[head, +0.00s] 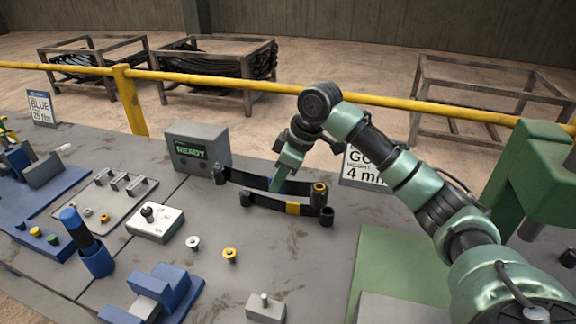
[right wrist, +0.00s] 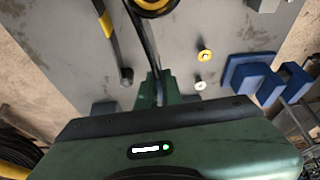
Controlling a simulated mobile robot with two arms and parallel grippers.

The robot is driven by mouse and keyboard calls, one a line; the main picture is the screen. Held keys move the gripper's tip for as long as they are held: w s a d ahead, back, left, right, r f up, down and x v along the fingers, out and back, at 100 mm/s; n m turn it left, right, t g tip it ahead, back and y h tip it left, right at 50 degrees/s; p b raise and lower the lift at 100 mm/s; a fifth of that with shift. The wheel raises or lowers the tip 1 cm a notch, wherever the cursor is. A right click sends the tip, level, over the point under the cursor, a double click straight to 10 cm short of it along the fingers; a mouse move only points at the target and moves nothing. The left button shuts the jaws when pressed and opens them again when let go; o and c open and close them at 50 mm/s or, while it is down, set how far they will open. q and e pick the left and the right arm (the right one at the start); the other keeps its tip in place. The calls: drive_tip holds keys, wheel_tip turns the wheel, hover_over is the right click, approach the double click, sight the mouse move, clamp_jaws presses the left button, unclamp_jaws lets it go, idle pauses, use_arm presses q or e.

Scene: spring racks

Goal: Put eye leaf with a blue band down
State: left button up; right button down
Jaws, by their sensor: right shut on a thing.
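The eye leaf with a blue band (head: 245,180) is a dark, slightly curved strip with an eye at each end. Its right eye has a yellow ring. My right gripper (head: 277,184) is shut on it near its middle and partly hides the blue band. In the right wrist view the leaf (right wrist: 148,35) runs up from between the fingers of my right gripper (right wrist: 158,88). It lies low over or on the grey table; I cannot tell whether it touches. My left gripper is not in view.
A yellow-banded leaf (head: 265,203) lies close in front, nearly parallel. A grey READY box (head: 197,147) stands behind left. A white bush (head: 193,243) and a yellow bush (head: 230,254) are on the table in front. A blue fixture (head: 165,290) stands front left.

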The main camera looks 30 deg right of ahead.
sight(300, 195)
wheel_tip(300, 195, down, 16)
drive_tip(key=shift+w+p, duration=0.1)
drive_tip(key=shift+p, duration=0.75)
drive_tip(key=c, duration=1.8)
unclamp_jaws()
drive_tip(key=shift+f, duration=0.2)
drive_tip(key=shift+o, duration=1.1)
drive_tip(key=shift+s, duration=0.2)
drive_tip(key=b+v, duration=0.1)
drive_tip(key=v, duration=1.1)
drive_tip(key=shift+r, duration=0.15)
